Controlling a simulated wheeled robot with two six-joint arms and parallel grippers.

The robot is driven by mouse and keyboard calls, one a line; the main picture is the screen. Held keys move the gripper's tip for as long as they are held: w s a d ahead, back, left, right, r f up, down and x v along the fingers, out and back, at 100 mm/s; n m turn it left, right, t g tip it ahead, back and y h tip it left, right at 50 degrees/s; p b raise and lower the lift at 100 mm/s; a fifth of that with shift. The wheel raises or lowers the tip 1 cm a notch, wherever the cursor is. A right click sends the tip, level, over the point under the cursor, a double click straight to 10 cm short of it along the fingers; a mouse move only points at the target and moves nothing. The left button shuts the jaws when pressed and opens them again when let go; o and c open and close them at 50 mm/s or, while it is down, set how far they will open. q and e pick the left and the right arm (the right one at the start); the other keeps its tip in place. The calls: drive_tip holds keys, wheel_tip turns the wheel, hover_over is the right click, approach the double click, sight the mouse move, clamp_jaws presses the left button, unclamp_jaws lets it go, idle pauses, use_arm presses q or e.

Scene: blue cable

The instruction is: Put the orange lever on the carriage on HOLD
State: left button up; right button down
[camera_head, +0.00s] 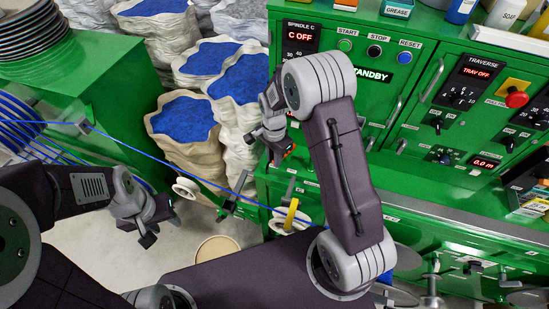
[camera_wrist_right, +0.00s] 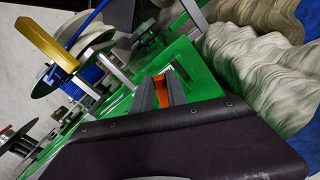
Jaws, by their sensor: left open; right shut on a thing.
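The orange lever (camera_wrist_right: 161,92) shows in the right wrist view between the two dark fingers of my right gripper (camera_wrist_right: 161,91), which is shut on it. Most of the lever is hidden by the fingers. It stands at the green carriage (camera_wrist_right: 190,72); no HOLD mark can be read. In the head view my right gripper (camera_head: 275,152) is at the left end of the green machine, with a bit of orange beside its fingers. My left gripper (camera_head: 160,222) is open and empty at the lower left, below the blue cable (camera_head: 190,177) and apart from the lever.
The blue cable runs from the spool (camera_head: 22,125) at left past a white pulley (camera_head: 187,188) towards the machine. A yellow bar (camera_head: 291,214) stands below my right gripper. Sacks of blue pellets (camera_head: 184,118) fill the back. The control panel (camera_head: 375,75) reads STANDBY.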

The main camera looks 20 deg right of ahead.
drive_tip(key=shift+w+r, duration=0.1)
drive_tip(key=shift+w, duration=0.05)
drive_tip(key=c, duration=1.3)
unclamp_jaws()
wheel_tip(320, 180, up, 9)
drive_tip(key=shift+b, duration=1.05)
